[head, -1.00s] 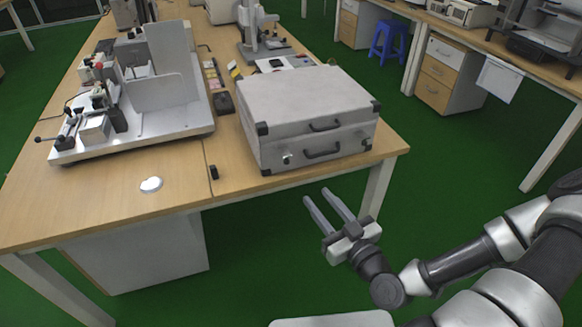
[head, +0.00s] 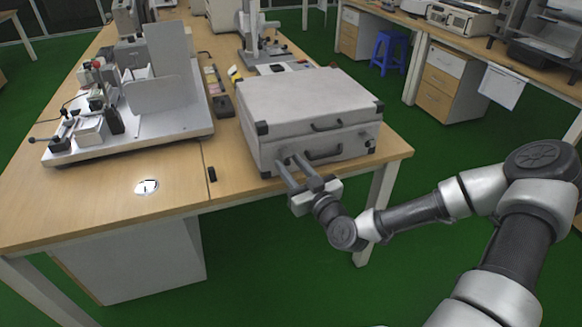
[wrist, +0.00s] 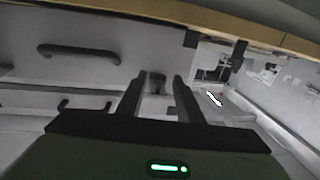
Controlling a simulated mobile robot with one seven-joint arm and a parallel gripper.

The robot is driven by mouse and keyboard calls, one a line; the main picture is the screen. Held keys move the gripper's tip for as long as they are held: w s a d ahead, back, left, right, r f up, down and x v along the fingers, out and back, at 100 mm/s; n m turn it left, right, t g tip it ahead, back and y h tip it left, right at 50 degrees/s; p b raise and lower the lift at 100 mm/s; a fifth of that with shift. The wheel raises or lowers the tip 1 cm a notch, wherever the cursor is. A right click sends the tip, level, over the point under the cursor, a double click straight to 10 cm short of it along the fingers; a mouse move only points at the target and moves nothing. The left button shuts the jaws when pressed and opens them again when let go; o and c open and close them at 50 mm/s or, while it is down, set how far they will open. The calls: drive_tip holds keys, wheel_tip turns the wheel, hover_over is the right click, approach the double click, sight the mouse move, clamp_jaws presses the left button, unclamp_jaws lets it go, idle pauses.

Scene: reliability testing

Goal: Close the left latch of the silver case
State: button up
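The silver case (head: 305,98) lies closed-looking on the wooden table near its front right corner. Its front shows two dark handles, and the right latch (head: 370,142) is at the right of the front face. My gripper (head: 289,159) is open, with its fingertips at the left end of the case front, over the left latch area, which they mostly hide. In the wrist view, a small dark piece, apparently the left latch (wrist: 157,83), shows between the two spread fingers. I cannot tell whether the fingers touch it or how the latch is set.
Green floor is open at right.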

clamp_jaws()
drive_tip(key=shift+r, duration=0.15)
